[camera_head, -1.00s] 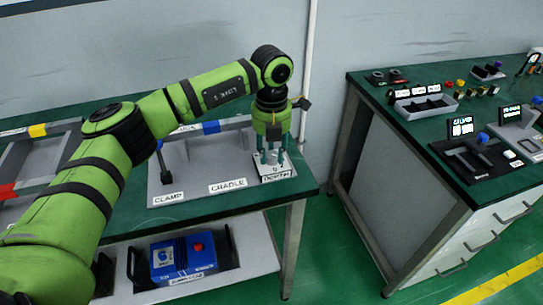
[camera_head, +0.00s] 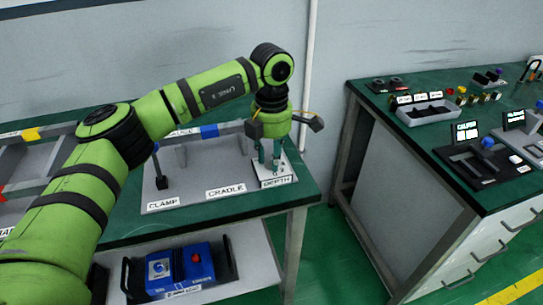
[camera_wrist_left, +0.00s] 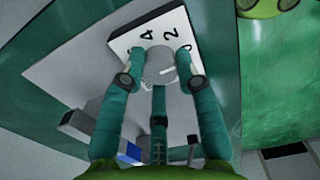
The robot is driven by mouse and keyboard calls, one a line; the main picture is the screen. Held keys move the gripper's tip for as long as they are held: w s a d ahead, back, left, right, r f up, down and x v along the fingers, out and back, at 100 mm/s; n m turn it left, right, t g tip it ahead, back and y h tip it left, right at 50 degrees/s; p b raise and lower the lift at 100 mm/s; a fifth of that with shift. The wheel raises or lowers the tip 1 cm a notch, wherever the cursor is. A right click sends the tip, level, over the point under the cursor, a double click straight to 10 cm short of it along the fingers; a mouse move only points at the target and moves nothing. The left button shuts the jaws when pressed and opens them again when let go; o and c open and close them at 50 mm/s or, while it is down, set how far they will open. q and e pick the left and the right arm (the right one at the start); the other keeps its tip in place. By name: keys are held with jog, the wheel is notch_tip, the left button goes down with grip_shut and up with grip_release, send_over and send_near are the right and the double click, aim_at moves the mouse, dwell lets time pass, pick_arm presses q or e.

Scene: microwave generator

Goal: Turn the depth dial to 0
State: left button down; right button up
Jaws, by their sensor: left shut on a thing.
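The depth dial (camera_wrist_left: 161,68) is a small grey round knob on a white plate (camera_wrist_left: 150,38) marked with numerals. A 4 and a 2 read clearly there; other marks are partly covered by my fingers. A pale line shows on the dial's top, but I cannot tell which number it points to. My left gripper (camera_wrist_left: 163,65) has its teal fingers around the dial, shut on it. In the head view the left gripper (camera_head: 270,165) points down over the plate above the DEPTH label (camera_head: 276,182). My right gripper is not in view.
The plate sits at the right front corner of a grey fixture (camera_head: 190,205) with CLAMP and CRADLE labels. A blue box (camera_head: 180,267) is on the lower shelf. Another green-topped bench (camera_head: 440,130) with devices stands to the right, across a gap.

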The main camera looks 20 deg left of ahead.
pick_arm(q)
jog(key=shift+s+f+m, duration=0.1)
jog(key=shift+m, duration=0.3)
jog(key=c, duration=0.9)
grip_release()
notch_tip(320, 180, up, 12)
